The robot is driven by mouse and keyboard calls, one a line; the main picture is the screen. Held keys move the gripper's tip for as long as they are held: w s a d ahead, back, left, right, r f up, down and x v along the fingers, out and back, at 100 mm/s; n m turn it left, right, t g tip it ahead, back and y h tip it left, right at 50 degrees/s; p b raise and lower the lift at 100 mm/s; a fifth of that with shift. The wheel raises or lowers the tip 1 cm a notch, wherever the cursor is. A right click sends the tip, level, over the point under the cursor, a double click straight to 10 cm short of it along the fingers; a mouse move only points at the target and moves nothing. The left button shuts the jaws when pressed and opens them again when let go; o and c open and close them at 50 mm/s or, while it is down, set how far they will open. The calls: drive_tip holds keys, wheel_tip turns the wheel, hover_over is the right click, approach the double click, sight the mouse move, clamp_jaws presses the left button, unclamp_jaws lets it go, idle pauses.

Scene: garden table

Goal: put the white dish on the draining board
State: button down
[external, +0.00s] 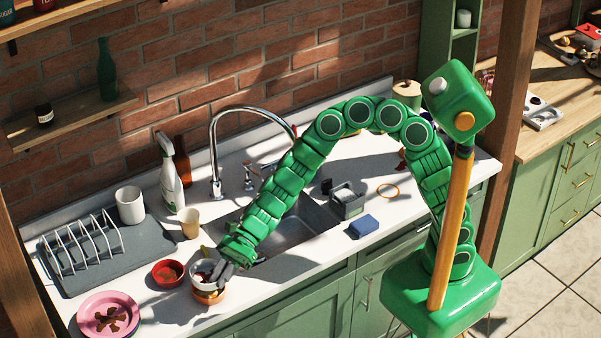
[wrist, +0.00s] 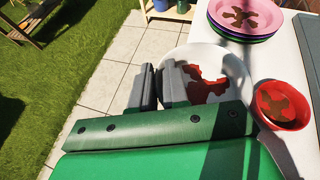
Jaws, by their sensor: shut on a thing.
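The white dish (external: 201,270) is a round bowl with reddish-brown stains inside. It also shows in the wrist view (wrist: 236,68). My gripper (external: 222,271) is shut on its rim; in the wrist view the fingers (wrist: 161,88) pinch its left side. The dish is over an orange bowl (external: 209,297) near the counter's front edge; I cannot tell whether they touch. The draining board (external: 150,244) is a dark grey mat at the left of the counter, with a white wire rack (external: 82,245) and a white cup (external: 130,205) on it.
A stained red bowl (external: 168,273) stands just left of the dish, and stacked pink plates (external: 92,305) lie farther left. A tan cup (external: 189,223) and a spray bottle (external: 171,180) stand behind. The sink (external: 306,238) is to the right. The board's right part is bare.

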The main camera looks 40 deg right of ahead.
sight(202, 288)
drive_tip(key=a, duration=0.1)
drive_tip(key=w+a+f, duration=0.1)
drive_tip(key=a, duration=0.1)
drive_tip(key=a+f, duration=0.1)
drive_tip(key=shift+w+a+f, duration=0.25)
drive_tip(key=shift+w, duration=0.1)
drive_tip(key=a+f, duration=0.1)
drive_tip(key=f, duration=0.1)
drive_tip(key=w+a+f, duration=0.1)
drive_tip(key=a+f, duration=0.1)
drive_tip(key=shift+w, duration=0.15)
drive_tip(key=shift+w+a+f, duration=0.2)
drive_tip(key=shift+a+f, duration=0.4)
drive_tip(key=shift+f, duration=0.1)
drive_tip(key=shift+a+f, duration=0.1)
drive_tip(key=shift+f, duration=1.4)
drive_tip(key=c, duration=1.1)
unclamp_jaws()
drive_tip(key=shift+f, duration=0.1)
drive_tip(key=v, duration=1.2)
